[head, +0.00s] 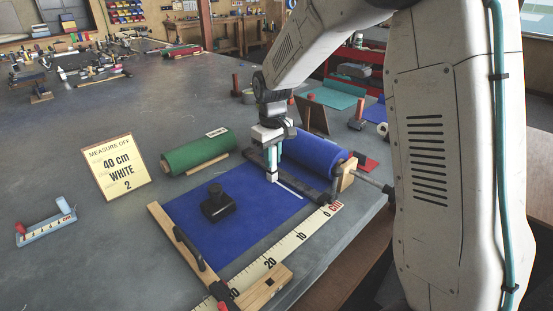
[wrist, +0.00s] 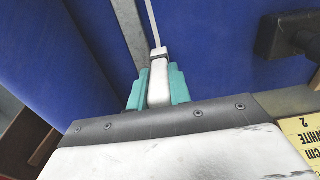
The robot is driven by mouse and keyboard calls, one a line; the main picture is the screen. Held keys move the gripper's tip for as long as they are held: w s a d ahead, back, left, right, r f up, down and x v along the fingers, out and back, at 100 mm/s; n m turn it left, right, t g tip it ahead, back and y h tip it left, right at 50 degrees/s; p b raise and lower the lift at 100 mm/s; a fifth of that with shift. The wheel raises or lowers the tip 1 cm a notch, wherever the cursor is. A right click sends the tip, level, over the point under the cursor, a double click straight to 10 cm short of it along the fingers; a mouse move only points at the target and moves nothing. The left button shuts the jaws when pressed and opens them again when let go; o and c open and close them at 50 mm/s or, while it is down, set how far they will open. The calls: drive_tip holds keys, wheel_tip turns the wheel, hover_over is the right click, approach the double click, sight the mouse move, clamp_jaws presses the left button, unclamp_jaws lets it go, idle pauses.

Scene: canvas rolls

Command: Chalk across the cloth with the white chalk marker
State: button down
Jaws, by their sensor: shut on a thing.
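My gripper (head: 271,160) is over the cloth, its teal fingers shut on the white chalk marker (wrist: 158,78). The marker points down, and its tip appears to be at the cloth. The blue cloth (head: 256,231) lies flat on the table, drawn out from the blue roll (head: 315,155). A thin white line (head: 289,188) shows on the cloth beside the dark bar (head: 309,191), running from the marker tip toward the ruler side. The line also shows in the wrist view (wrist: 153,20), leading away from the tip.
A black weight (head: 217,205) sits on the cloth. A cm ruler (head: 284,250) runs along the near edge, with a wooden end bar (head: 183,250) at left. A green roll (head: 197,153) lies behind. A card (head: 118,168) reads "40 cm WHITE 2".

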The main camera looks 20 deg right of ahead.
drive_tip(key=shift+w, duration=0.15)
drive_tip(key=shift+w+a, duration=0.3)
drive_tip(key=shift+w, duration=0.35)
drive_tip(key=shift+w+a, duration=0.3)
drive_tip(key=shift+w, duration=0.35)
drive_tip(key=shift+w+a, duration=0.25)
drive_tip(key=shift+w, duration=0.45)
drive_tip(key=shift+w+a, duration=0.25)
drive_tip(key=shift+w, duration=0.45)
drive_tip(key=shift+w+a, duration=0.2)
drive_tip(key=shift+w, duration=0.25)
drive_tip(key=shift+w+a, duration=0.2)
drive_tip(key=shift+w, duration=0.3)
drive_tip(key=shift+w+a, duration=0.2)
drive_tip(key=shift+w, duration=0.25)
